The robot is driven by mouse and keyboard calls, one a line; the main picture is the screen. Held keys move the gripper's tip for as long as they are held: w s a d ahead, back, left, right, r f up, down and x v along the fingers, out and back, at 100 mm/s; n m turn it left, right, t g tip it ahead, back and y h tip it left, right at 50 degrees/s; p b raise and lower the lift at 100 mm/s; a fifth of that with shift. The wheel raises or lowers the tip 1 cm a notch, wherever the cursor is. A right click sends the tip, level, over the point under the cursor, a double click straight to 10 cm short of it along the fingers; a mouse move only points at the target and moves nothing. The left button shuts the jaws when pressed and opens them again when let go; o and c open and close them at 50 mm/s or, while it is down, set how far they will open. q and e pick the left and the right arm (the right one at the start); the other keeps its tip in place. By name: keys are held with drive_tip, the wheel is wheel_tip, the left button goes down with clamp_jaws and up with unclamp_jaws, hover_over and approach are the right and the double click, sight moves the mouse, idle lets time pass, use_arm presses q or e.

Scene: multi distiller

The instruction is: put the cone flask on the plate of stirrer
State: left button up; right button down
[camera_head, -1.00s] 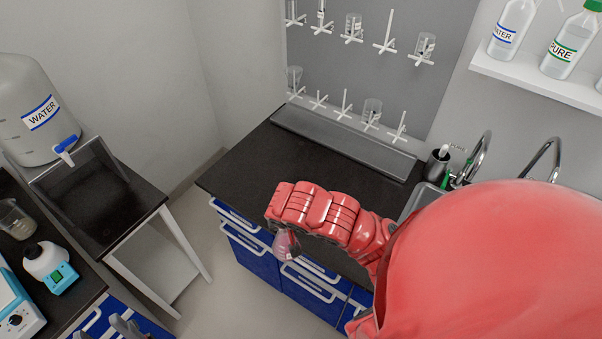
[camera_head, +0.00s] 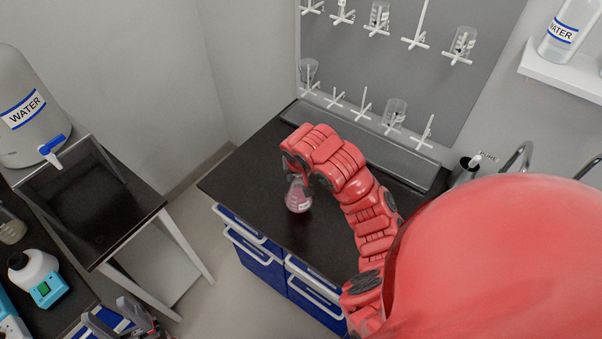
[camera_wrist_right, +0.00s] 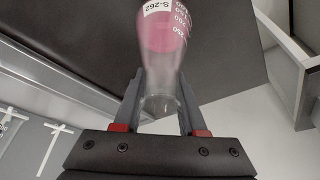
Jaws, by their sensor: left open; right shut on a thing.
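The cone flask (camera_head: 298,199) holds pink liquid and is held by my right gripper (camera_head: 295,178) over the dark counter. In the right wrist view, the two fingers (camera_wrist_right: 158,105) are shut on the clear neck of the flask (camera_wrist_right: 162,45), and its labelled pink body extends beyond them. I cannot tell whether its base touches the counter. My left gripper (camera_head: 112,318) is open and empty at the bottom left. A blue and white device (camera_head: 10,322), possibly the stirrer, is cut off at the left edge; its plate is not visible.
A peg rack (camera_head: 390,70) with glassware hangs behind the dark counter (camera_head: 240,180). A floor gap separates the counter from the left bench.

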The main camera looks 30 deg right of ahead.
drive_tip(key=w+d+f+p, duration=0.2)
drive_tip(key=w+d+f, duration=0.1)
drive_tip(key=w+f, duration=0.1)
drive_tip(key=shift+d+p, duration=0.15)
drive_tip(key=shift+p, duration=0.25)
drive_tip(key=shift+c, duration=2.4)
unclamp_jaws()
drive_tip(key=shift+r, duration=0.15)
